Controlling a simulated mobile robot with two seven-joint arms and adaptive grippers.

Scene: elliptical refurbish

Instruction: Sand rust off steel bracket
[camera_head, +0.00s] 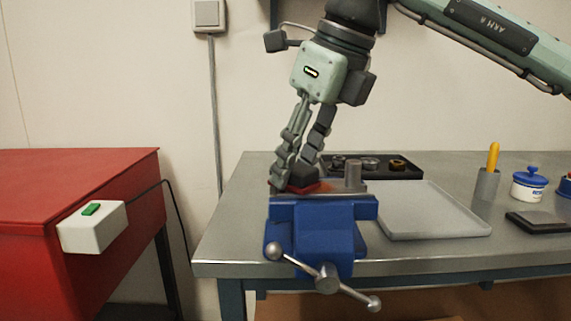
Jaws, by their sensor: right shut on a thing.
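My right gripper (297,178) reaches down from above and is shut on a dark sanding block (304,177) with a red underside. The block is over the top of the blue vise (318,232), at its left part. A flat brownish, rusty-looking piece, seemingly the steel bracket (340,187), shows at the vise top, just right of the block. A grey upright post stands at its right end. The block seems to rest on the bracket, but the fingers and block hide the contact. My left gripper is not in view.
The vise sits at the front of the metal workbench (228,245). An empty grey tray (430,212) lies to its right, and a black tray (400,171) with small parts behind. A yellow-handled tool (493,156), blue-lidded jar (529,185) and dark pad (540,221) stand farther right. A red cabinet (75,185) is left.

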